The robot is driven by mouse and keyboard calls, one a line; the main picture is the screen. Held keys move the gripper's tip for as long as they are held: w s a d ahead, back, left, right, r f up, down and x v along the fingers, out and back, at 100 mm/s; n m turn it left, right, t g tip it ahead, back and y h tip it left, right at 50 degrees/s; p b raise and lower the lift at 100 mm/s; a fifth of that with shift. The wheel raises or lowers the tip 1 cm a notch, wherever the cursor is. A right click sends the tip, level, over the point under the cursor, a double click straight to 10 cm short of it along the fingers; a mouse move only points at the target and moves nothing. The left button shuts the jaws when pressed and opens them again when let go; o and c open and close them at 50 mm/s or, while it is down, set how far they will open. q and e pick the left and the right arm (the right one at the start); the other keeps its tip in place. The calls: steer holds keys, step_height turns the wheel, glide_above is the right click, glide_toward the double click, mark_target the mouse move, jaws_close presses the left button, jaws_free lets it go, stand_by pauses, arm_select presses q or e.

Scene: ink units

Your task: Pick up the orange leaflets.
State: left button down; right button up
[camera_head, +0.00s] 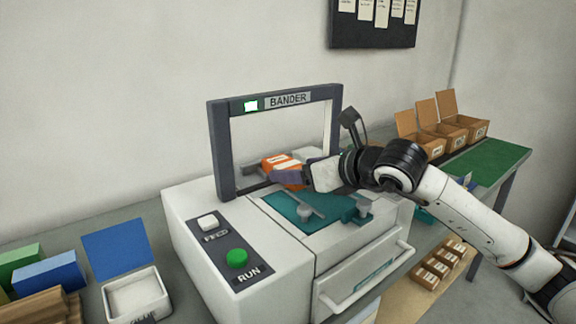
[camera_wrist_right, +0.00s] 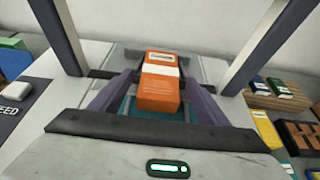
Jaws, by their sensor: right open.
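The orange leaflets (camera_head: 276,163) are a small stack with a white band around the middle. They lie in the opening of the bander (camera_head: 219,152), under its dark frame. In the right wrist view the leaflets (camera_wrist_right: 159,94) sit between the two purple-grey fingers of my right gripper (camera_wrist_right: 157,88). A finger stands on each side, and the jaws are open. In the head view my right gripper (camera_head: 286,177) reaches into the frame from the right and hides the near part of the leaflets. My left gripper is not in view.
The bander's frame posts stand close around my right gripper. A green RUN button (camera_head: 237,259) and a white FEED button (camera_head: 208,222) are on its left panel. Open cardboard boxes (camera_head: 452,134) stand at the back right.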

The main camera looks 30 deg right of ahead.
steer(key=shift+w+f, duration=0.2)
steer(key=shift+w, duration=0.3)
steer(key=c, duration=1.3)
